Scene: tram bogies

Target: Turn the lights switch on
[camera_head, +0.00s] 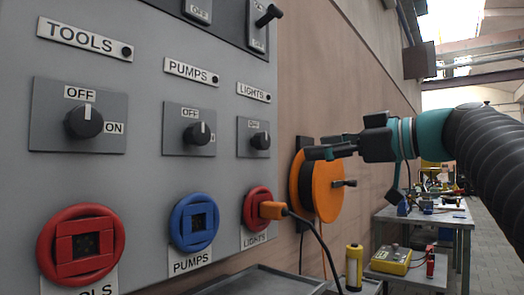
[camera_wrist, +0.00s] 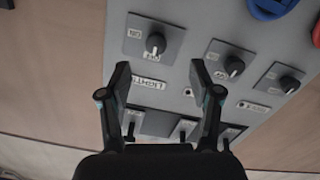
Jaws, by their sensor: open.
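The lights switch is a black rotary knob (camera_head: 260,141) on a grey plate, under the LIGHTS label (camera_head: 253,92) on the wall panel. It also shows in the wrist view (camera_wrist: 155,43), upside down, with its white mark pointing towards the OFF label side; the ON label is at the plate's other edge. My gripper (camera_head: 316,147) is open and empty, to the right of the knob and apart from the panel in the head view. In the wrist view its two fingers (camera_wrist: 160,72) are spread, with the LIGHTS label and the knob seen between and beyond them.
The pumps knob (camera_head: 196,134) and tools knob (camera_head: 84,121) are to the left. An orange plug (camera_head: 272,210) with a black cable sits in the red lights socket (camera_head: 257,197). An orange reel (camera_head: 318,187) is on the wall behind my gripper. Black levers (camera_head: 268,15) are above.

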